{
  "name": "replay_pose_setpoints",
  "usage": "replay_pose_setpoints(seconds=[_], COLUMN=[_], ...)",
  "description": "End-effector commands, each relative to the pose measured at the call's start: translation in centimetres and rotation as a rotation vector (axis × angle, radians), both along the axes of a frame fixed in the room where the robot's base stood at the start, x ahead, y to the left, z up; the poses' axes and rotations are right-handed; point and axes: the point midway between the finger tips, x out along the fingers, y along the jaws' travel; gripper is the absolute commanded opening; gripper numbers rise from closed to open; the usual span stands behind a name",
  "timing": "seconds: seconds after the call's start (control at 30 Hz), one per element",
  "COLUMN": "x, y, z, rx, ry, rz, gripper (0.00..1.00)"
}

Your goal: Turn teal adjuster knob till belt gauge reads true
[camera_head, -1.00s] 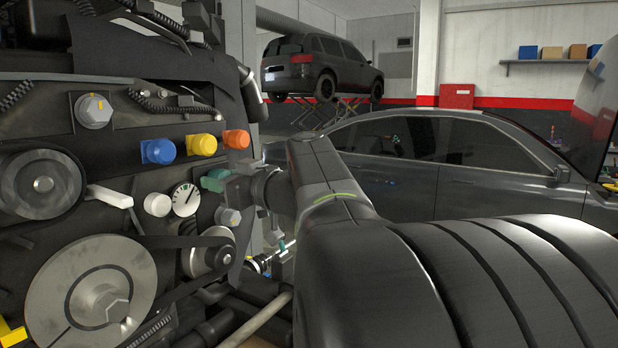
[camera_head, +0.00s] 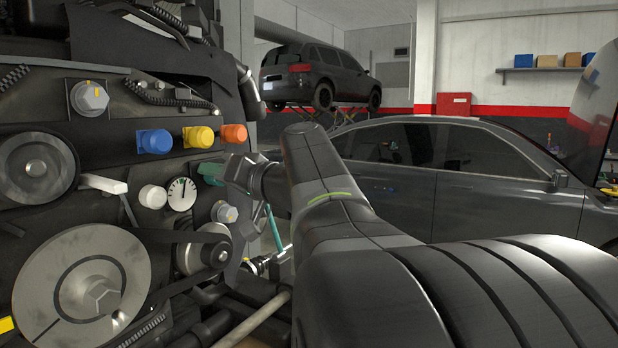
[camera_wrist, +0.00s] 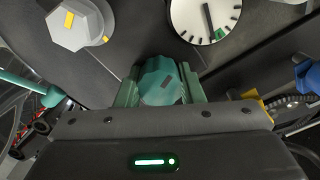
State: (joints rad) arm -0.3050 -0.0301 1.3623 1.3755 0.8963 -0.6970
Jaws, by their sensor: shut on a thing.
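The teal adjuster knob (camera_wrist: 163,82) is between the two green fingers of my gripper (camera_wrist: 160,88) in the wrist view. My gripper is shut on it, with a finger against each side. In the head view my gripper (camera_head: 211,172) reaches the engine from the right, and I cannot tell knob from fingers there. The white belt gauge (camera_head: 181,194) is just below left of the gripper, its dark needle pointing nearly straight up. In the wrist view the gauge (camera_wrist: 203,14) is cut off by the top edge; its needle tip lies close beside a green mark, apart from it.
Blue (camera_head: 154,141), yellow (camera_head: 198,136) and orange (camera_head: 234,133) caps sit above the gauge. A white knob (camera_head: 152,196) is left of it, a grey bolt head (camera_head: 224,211) below right. Belt pulleys (camera_head: 84,287) are lower left. A grey car (camera_head: 450,180) stands behind my arm.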

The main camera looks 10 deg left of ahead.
Motion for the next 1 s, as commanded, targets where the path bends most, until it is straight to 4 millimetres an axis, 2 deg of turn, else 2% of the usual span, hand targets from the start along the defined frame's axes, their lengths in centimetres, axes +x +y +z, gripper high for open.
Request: replay_pose_setpoints(seconds=[0.6,1.0], x=[0.05,0.05], y=[-0.02,-0.01], z=[0.01,-0.03], rx=[0.206,0.271], ry=[0.5,0.656], rz=[0.0,0.001], gripper=[0.12,0.12])
